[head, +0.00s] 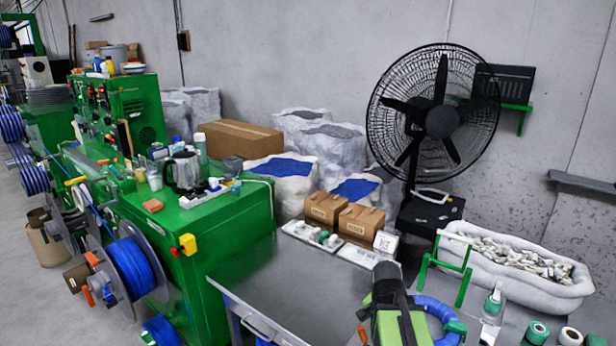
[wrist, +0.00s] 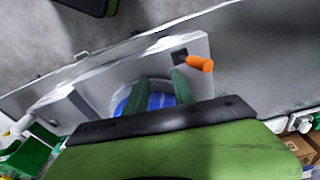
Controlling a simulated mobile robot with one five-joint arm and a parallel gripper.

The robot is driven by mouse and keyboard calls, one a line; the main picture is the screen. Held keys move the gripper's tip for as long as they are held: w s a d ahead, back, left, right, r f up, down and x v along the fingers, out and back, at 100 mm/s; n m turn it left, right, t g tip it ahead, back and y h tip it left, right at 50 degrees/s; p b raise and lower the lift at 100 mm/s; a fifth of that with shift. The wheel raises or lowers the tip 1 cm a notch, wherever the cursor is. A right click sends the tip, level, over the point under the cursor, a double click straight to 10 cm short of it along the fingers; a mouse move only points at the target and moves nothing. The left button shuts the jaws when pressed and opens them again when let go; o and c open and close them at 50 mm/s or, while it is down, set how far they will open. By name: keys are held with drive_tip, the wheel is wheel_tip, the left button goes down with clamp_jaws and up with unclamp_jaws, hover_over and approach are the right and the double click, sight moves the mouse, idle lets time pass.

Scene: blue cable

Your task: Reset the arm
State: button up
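My gripper is in the wrist view (wrist: 160,78), where two dark green fingers stand apart beyond a black bar and my green wrist housing. Blue cable (wrist: 160,102) shows between and beside the fingers, behind them. I cannot tell how far it lies from the fingertips, and no grip on it is visible. A grey plate with an orange handle (wrist: 200,63) stands beside the blue cable. In the head view my green and black arm rises at the bottom middle, and its fingers are not clearly visible. A blue ring (head: 437,308) shows beside it on the right.
A grey metal table (head: 265,265) lies left of my arm. A green machine (head: 228,225) with a blue cable spool (head: 130,268) stands farther left. A white tub of scraps (head: 520,262), a black fan (head: 440,120) and cardboard boxes (head: 360,222) stand behind and right.

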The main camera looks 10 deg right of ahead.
drive_tip(key=a+f+n+y, duration=0.1)
drive_tip(key=a+n, duration=0.9)
drive_tip(key=a, duration=0.5)
drive_tip(key=shift+s+a+f+n+g+b, duration=0.3)
drive_tip(key=shift+s+n+b, duration=0.05)
drive_tip(key=shift+n+b, duration=0.1)
drive_tip(key=shift+d, duration=0.1)
drive_tip(key=shift+c, duration=0.2)
